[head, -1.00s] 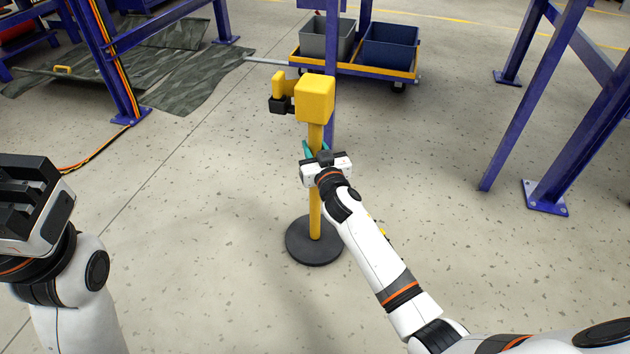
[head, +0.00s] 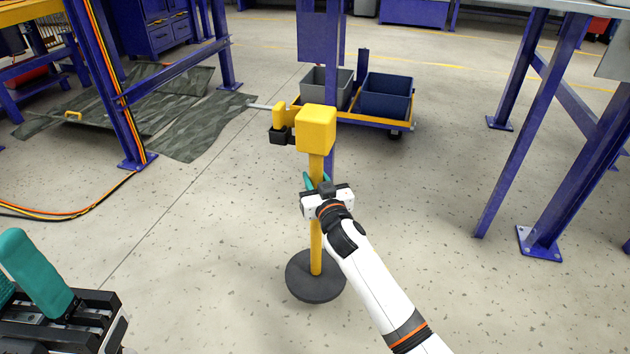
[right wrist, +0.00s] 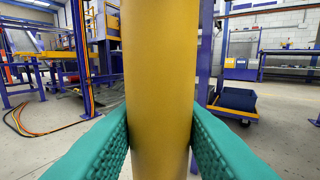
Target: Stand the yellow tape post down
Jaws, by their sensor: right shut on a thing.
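The yellow tape post (head: 316,230) stands upright in the middle of the head view, with a yellow box-shaped head and a round dark base (head: 316,276). Whether the base touches the floor I cannot tell. My right gripper (head: 317,183) is shut on the post's pole below the head. In the right wrist view the yellow pole (right wrist: 160,90) fills the gap between the two teal finger pads. My left gripper (head: 40,285) shows at the lower left, well apart from the post; one teal finger is visible and the other is cut off by the frame.
A yellow-edged cart (head: 395,128) with a grey bin (head: 325,82) and a blue bin (head: 388,95) stands behind the post. Blue steel legs (head: 510,125) rise at the right. A camouflage sheet (head: 190,125) lies at the left near cables (head: 70,213). Floor around the base is clear.

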